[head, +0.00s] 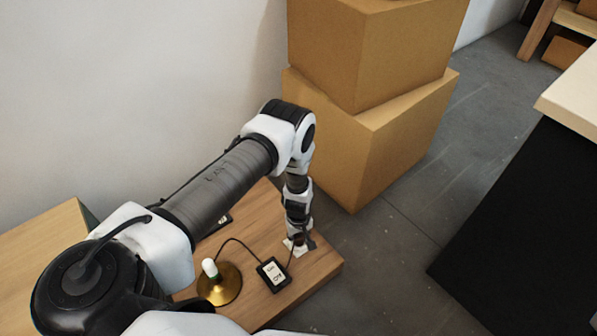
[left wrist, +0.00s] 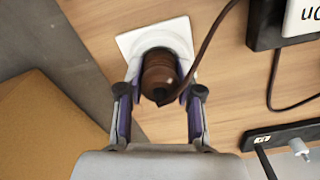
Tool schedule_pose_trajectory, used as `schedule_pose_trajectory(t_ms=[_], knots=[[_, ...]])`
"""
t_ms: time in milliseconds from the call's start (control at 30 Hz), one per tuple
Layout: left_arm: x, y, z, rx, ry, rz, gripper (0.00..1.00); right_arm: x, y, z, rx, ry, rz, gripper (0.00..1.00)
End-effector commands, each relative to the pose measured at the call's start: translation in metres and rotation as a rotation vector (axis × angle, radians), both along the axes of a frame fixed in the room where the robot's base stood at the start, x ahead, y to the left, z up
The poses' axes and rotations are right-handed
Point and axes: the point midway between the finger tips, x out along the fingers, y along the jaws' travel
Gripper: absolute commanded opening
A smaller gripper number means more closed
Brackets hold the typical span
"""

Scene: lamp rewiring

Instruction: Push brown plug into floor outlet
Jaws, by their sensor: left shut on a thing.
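The brown plug (left wrist: 161,76) sits between the two fingers of my left gripper (left wrist: 160,98) in the left wrist view. The gripper is shut on it. The white square floor outlet (left wrist: 130,42) is directly behind the plug, which covers most of its round socket. How deep the plug sits in it cannot be told. A brown cord runs from the plug toward the upper right. In the head view my left gripper (head: 299,239) points down at the outlet (head: 290,246) near the wooden board's right end; the plug is mostly hidden there. My right gripper is not in view.
A black box with a white label (head: 273,273) and a brass lamp base with a white bulb (head: 222,287) stand on the wooden board (head: 319,266). A black power strip (left wrist: 290,133) shows in the wrist view. Stacked cardboard boxes (head: 370,140) stand close behind the arm.

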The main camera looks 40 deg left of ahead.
Motion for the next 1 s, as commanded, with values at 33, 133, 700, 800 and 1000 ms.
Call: schedule_pose_trajectory(t_ms=[33, 133, 700, 800, 1000], knots=[[-0.0011, -0.0001, -0.0044, 0.002, -0.001, -0.001, 0.01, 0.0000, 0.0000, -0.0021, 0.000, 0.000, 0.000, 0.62], [-0.0012, 0.0000, -0.0048, 0.002, -0.001, -0.001, 0.01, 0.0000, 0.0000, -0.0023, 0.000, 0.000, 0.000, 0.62], [-0.0024, -0.0004, -0.0069, 0.002, 0.000, -0.001, 0.01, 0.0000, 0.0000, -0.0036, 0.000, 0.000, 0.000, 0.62], [-0.0024, -0.0005, -0.0082, 0.002, 0.000, -0.001, 0.01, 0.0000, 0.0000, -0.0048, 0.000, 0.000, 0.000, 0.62], [-0.0020, -0.0005, -0.0107, 0.002, -0.002, -0.001, 0.01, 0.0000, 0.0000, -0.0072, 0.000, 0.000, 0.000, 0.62]])
